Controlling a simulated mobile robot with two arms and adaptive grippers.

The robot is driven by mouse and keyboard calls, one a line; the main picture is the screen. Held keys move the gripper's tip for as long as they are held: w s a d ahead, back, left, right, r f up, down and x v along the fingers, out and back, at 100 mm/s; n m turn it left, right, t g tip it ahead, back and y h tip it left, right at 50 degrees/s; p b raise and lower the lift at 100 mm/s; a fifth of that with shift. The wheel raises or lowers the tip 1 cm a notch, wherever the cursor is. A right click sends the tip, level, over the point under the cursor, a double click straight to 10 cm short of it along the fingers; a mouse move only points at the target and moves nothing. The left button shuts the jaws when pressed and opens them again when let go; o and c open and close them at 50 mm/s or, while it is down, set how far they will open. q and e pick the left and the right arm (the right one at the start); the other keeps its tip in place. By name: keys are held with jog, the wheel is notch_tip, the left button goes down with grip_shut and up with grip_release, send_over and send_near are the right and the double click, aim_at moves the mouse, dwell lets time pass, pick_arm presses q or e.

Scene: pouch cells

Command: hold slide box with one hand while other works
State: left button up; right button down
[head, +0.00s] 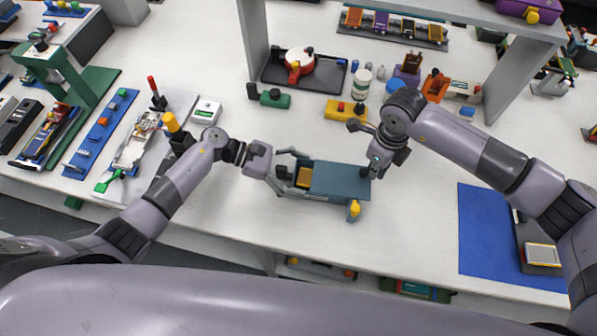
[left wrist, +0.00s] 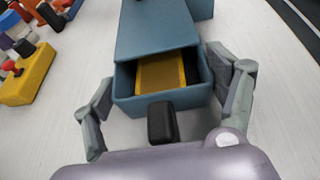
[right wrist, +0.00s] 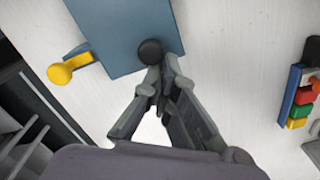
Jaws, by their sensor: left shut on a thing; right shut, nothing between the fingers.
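The slide box (head: 340,181) is blue-grey and lies on the white bench. Its lid is slid toward the right, so a yellow piece (left wrist: 162,72) shows inside the open left end. My left gripper (head: 288,174) is shut on the box's left end, one finger along each side wall (left wrist: 125,84). My right gripper (head: 374,168) is shut and empty at the box's right end. In the right wrist view its fingertips are beside a round black knob (right wrist: 151,52) on the lid's end; I cannot tell whether they touch it.
A yellow-topped knob (head: 354,208) sticks out at the box's near side. A yellow block (head: 345,111) and green block (head: 272,99) stand behind. A blue mat (head: 480,232) lies at right. Shelf posts (head: 253,35) rise at the back. The bench in front of the box is clear.

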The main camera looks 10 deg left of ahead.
aim_at(354, 175)
jog(key=shift+a, duration=2.35)
jog(key=shift+d+r, duration=0.3)
jog(key=shift+r, duration=0.7)
jog(key=shift+d+r, duration=0.25)
jog(key=shift+r, duration=0.75)
jog(key=shift+d+r, duration=0.3)
jog(key=shift+r, duration=0.7)
